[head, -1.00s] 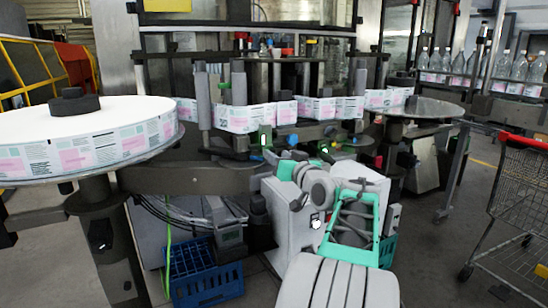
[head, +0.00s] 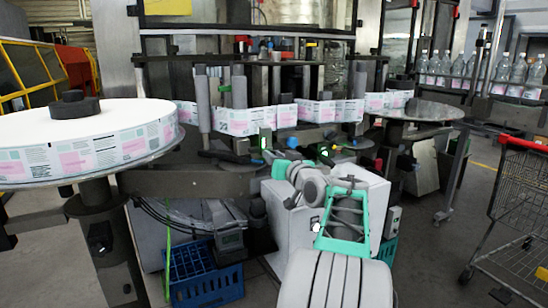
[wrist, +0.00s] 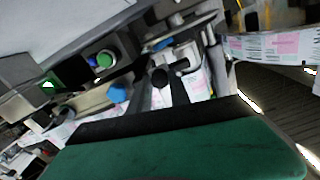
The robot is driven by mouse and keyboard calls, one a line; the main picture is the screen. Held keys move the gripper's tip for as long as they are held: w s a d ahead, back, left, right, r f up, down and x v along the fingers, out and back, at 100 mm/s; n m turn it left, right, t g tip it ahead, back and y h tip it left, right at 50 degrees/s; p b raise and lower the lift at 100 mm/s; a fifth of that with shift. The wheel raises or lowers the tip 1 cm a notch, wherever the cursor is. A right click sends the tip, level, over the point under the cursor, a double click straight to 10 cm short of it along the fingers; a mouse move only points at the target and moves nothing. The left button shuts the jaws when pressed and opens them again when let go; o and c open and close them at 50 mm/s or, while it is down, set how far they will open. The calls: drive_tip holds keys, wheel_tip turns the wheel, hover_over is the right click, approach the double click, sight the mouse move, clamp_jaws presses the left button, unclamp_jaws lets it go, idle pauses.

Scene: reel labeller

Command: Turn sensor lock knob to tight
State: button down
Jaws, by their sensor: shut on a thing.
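In the wrist view my gripper (wrist: 161,88) reaches out with its two dark fingers close together. A small round black knob (wrist: 160,77) sits between the fingertips, and my gripper is shut on it. This looks like the sensor lock knob; no tight or loose mark on it can be read. In the head view my gripper (head: 268,156) is small and partly hidden at the labeller, in front of the label web, and the knob cannot be made out there.
A blue knob (wrist: 117,93) and a green knob (wrist: 105,58) lie left of the fingers. The label web (head: 240,121) runs behind my gripper, from the large label reel (head: 120,145) to a round plate (head: 425,108). A shopping cart (head: 515,210) stands at the right.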

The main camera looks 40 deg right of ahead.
drive_tip(key=shift+m, duration=0.3)
drive_tip(key=shift+m+p, duration=13.05)
drive_tip(key=shift+m, duration=1.65)
drive_tip(key=shift+f, duration=0.1)
drive_tip(key=c, duration=1.2)
unclamp_jaws()
